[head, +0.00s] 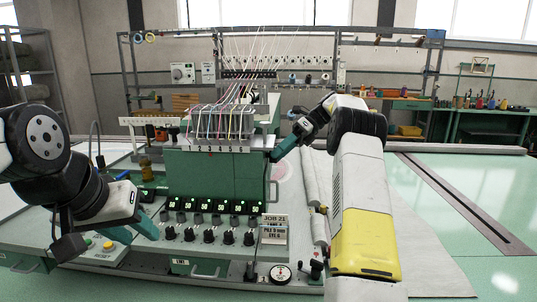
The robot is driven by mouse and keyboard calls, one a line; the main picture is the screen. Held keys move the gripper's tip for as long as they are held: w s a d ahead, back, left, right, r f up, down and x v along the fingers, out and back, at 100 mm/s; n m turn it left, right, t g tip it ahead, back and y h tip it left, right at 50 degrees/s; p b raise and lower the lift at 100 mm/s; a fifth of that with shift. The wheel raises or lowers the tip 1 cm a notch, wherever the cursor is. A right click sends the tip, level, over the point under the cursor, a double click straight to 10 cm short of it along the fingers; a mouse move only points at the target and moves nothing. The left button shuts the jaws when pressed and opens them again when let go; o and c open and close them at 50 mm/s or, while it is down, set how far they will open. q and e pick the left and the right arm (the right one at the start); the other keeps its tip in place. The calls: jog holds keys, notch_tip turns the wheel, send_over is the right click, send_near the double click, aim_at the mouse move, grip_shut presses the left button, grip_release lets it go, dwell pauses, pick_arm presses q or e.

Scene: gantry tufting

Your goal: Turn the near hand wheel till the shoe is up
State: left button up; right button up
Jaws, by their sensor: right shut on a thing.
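My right gripper (275,156) reaches in from the right to the upper right side of the green machine head (215,173). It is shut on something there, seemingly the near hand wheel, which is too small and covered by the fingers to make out. The shoe cannot be picked out, so its height cannot be told. My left gripper (136,229) hangs over the left part of the control bench, its teal fingers apart and empty.
A row of black knobs (210,235) with green displays runs along the front. A round white dial (280,273) sits at the front edge. Threads rise from the machine to a rack (280,34). A pale roll (314,195) lies right of the machine head.

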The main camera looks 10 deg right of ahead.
jog(key=shift+r, duration=0.1)
dwell(0.5)
jog(key=o, duration=1.1)
jog(key=shift+w, duration=0.1)
